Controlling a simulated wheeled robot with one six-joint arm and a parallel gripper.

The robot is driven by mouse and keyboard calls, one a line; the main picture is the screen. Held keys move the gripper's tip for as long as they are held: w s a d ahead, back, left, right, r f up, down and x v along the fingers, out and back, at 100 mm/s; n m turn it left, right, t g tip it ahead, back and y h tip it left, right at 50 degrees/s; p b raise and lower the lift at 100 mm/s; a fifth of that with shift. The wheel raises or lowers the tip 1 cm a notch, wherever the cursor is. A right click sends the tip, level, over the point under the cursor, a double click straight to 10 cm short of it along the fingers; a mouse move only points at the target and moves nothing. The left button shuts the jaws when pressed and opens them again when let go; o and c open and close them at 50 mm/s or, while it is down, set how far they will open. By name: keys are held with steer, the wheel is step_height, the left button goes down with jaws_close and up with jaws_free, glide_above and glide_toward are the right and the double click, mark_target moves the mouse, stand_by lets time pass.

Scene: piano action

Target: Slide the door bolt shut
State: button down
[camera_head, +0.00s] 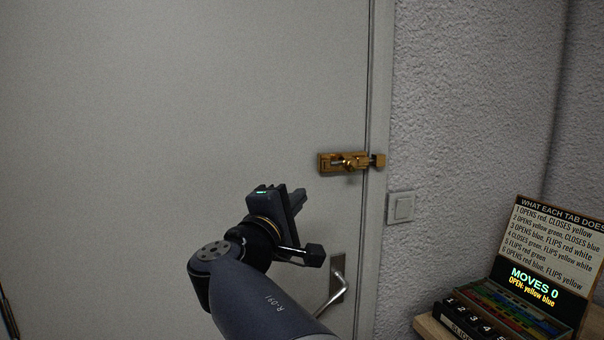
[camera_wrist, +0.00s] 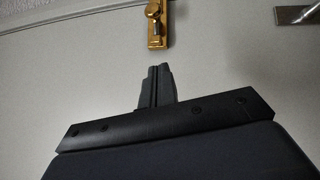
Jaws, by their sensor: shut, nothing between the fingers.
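The brass door bolt (camera_head: 326,163) is mounted on the pale door, near its right edge, with a round knob (camera_head: 347,164) on its rod. A brass keeper (camera_head: 379,161) sits on the frame to its right. I cannot tell whether the rod reaches into the keeper. My gripper (camera_head: 300,196) is shut and empty, below and left of the bolt in the head view, apart from it. In the wrist view the shut fingertips (camera_wrist: 157,70) point at the bolt plate (camera_wrist: 157,43), with a gap of bare door in the picture. The bolt's top is cut off there.
A silver lever handle (camera_head: 336,290) is below the bolt, partly behind my arm; it shows in the wrist view (camera_wrist: 299,14) too. A light switch (camera_head: 401,207) is on the wall to the right. A puzzle box with tabs (camera_head: 515,305) stands at lower right.

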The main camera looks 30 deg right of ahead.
mark_target(348, 167)
steer(key=s+d+p+x, duration=0.1)
steer(key=s+p+x, duration=0.1)
steer(key=x, duration=1)
steer(key=shift+d+r+p, duration=0.35)
steer(key=shift+d+p, duration=0.15)
steer(key=shift+p, duration=0.15)
steer(key=shift+s, duration=0.1)
steer(key=shift+s+d+f+b, duration=0.15)
steer(key=shift+s+d+b, duration=0.1)
steer(key=shift+d+b, duration=0.7)
steer(key=shift+s+r, duration=0.1)
steer(key=shift+r, duration=0.2)
steer(key=shift+d, duration=0.1)
